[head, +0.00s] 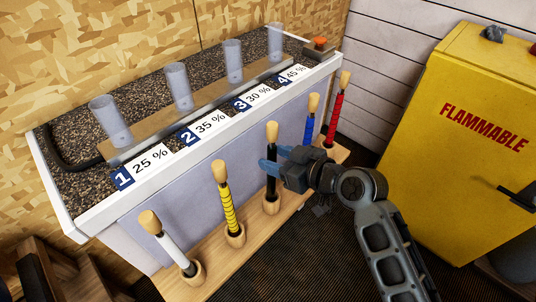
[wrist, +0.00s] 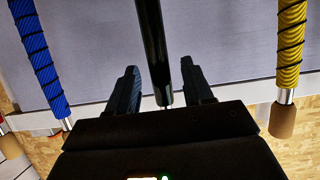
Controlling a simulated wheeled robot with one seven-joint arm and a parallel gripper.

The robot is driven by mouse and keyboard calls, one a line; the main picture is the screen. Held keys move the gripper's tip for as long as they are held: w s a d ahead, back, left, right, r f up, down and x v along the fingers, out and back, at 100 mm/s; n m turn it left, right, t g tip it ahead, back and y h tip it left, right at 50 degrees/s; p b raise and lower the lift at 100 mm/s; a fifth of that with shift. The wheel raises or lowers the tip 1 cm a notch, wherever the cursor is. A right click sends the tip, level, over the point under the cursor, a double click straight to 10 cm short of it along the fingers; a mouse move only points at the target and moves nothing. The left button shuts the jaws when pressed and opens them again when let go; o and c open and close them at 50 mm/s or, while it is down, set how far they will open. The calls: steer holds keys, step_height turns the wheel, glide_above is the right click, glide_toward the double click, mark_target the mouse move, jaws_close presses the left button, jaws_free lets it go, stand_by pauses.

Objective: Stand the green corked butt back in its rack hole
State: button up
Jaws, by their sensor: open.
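The green corked butt (head: 271,178) is a very dark grip with a pale cork on top. It stands about upright in the middle of the rack (head: 252,233), its lower end appearing to be inside a wooden cup. My gripper (head: 274,160) is open around its upper part, below the cork. In the wrist view, which is upside down, the dark shaft (wrist: 154,45) passes between the two fingers of my gripper (wrist: 160,85). A gap shows on each side. The gripper body hides the cork there.
White (head: 172,245), yellow (head: 228,208), blue (head: 308,131) and red (head: 335,115) corked butts stand in the same rack. Behind is a bench (head: 185,190) with clear cups and percentage labels. A yellow flammables cabinet (head: 450,140) stands at right.

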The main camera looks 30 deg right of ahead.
steer(key=v, duration=0.8)
steer(key=shift+s, duration=0.15)
steer(key=s+f+m+h, duration=0.2)
steer(key=s, duration=0.6)
steer(key=s+f+m+h, duration=0.1)
steer(key=s+f+h, duration=0.1)
steer(key=s, duration=0.5)
steer(key=s+a+r+t, duration=0.1)
steer(key=s+r, duration=0.3)
steer(key=s, duration=0.3)
steer(key=s+a+r, duration=0.2)
steer(key=s+r, duration=0.2)
steer(key=s, duration=0.3)
steer(key=shift+s+r+m+t, duration=0.3)
steer(key=shift+s+r+t, duration=0.1)
steer(key=shift+a, duration=0.15)
